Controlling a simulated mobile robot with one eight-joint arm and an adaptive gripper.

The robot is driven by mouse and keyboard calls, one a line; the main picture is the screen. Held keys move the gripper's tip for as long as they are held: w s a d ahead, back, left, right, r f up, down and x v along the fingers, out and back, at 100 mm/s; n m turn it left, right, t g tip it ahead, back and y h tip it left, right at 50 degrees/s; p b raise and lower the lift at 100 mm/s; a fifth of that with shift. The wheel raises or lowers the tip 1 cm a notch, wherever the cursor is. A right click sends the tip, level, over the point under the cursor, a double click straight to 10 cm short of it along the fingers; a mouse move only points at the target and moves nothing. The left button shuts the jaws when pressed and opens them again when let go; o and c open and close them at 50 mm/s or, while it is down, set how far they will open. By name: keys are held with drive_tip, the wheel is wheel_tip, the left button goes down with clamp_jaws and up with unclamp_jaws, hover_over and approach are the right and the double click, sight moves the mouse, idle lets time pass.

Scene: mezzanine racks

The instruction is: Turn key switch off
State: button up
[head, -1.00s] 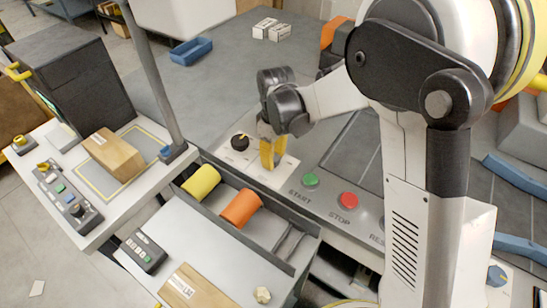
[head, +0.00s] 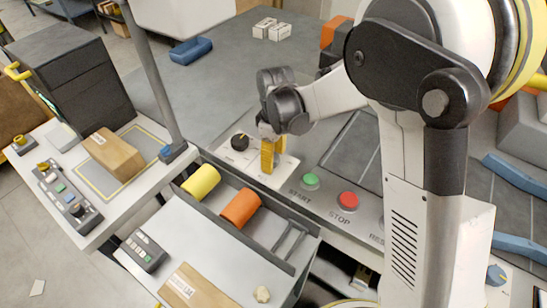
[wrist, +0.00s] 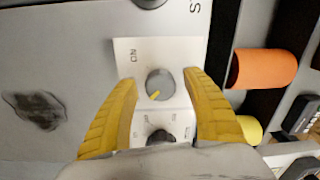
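The key switch (wrist: 160,84) is a round grey disc with a short yellow bar toward its lower left, on a white plate (wrist: 180,52) marked ON. My gripper (wrist: 160,77) has its yellow fingers apart, one on each side of the switch, with visible gaps to it. In the head view my gripper (head: 267,168) points down over the white plate (head: 285,170) and hides the switch. A black knob (head: 240,142) sits on the same plate; it also shows in the wrist view (wrist: 158,136) close to my gripper's palm. Any OFF label is unreadable.
A green START button (head: 310,180) and a red STOP button (head: 347,200) lie right of the plate. A post (head: 153,80) stands to the left.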

sight(276, 157)
drive_tip(key=shift+r, duration=0.1)
wheel_tip(276, 157, up, 12)
drive_tip(key=shift+w, duration=0.2)
idle(0.3)
drive_tip(key=shift+d, duration=0.1)
drive_tip(key=s+d+r+m+t, duration=0.2)
drive_tip(key=s+d+m, duration=0.4)
drive_tip(key=s, duration=0.3)
drive_tip(key=s+d+r+m+t, duration=0.2)
drive_tip(key=s+d+m+t, duration=0.3)
drive_tip(key=s+d, duration=0.4)
drive_tip(key=shift+s+r+m+t, duration=0.2)
drive_tip(key=shift+m+t, duration=0.1)
drive_tip(key=shift+m, duration=0.4)
